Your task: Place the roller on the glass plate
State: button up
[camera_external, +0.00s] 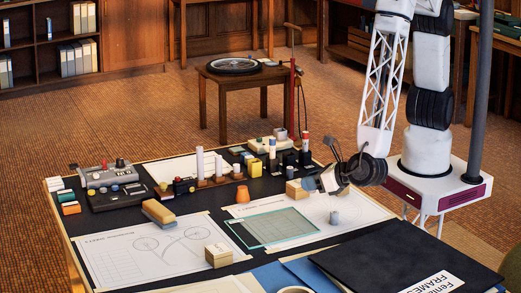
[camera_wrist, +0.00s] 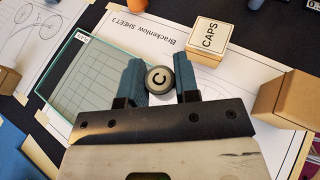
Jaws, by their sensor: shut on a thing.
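In the wrist view, my gripper (camera_wrist: 162,82) is shut on a round piece marked C (camera_wrist: 159,79), with a pale top and dark rim. It may be the roller, but its side is mostly hidden. The clear glass plate (camera_wrist: 68,92) with greenish edges lies left of the fingers, over a gridded sheet. In the external view, the glass plate (camera_external: 277,228) lies on the table's near middle. My gripper (camera_external: 312,184) is beyond it and to its right, not over it. The held piece is not clear there. A small grey cylinder (camera_external: 334,217) stands on the paper right of the plate.
A box marked CAPS (camera_wrist: 207,40) and a plain box (camera_wrist: 285,98) are close to my gripper. An orange cup (camera_external: 242,195) stands behind the plate. A wooden-topped block (camera_external: 158,214) and another box (camera_external: 219,254) lie to the left. Several upright items crowd the back.

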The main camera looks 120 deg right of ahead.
jog(key=shift+s+a, duration=0.1)
jog(key=shift+s, duration=0.35)
send_over(272, 226)
jog(key=shift+a+f, duration=0.1)
jog(key=shift+f, duration=0.6)
jog(key=shift+f, duration=0.1)
jog(key=shift+f, duration=1.7)
jog(key=shift+f, duration=0.15)
jog(key=o, duration=1)
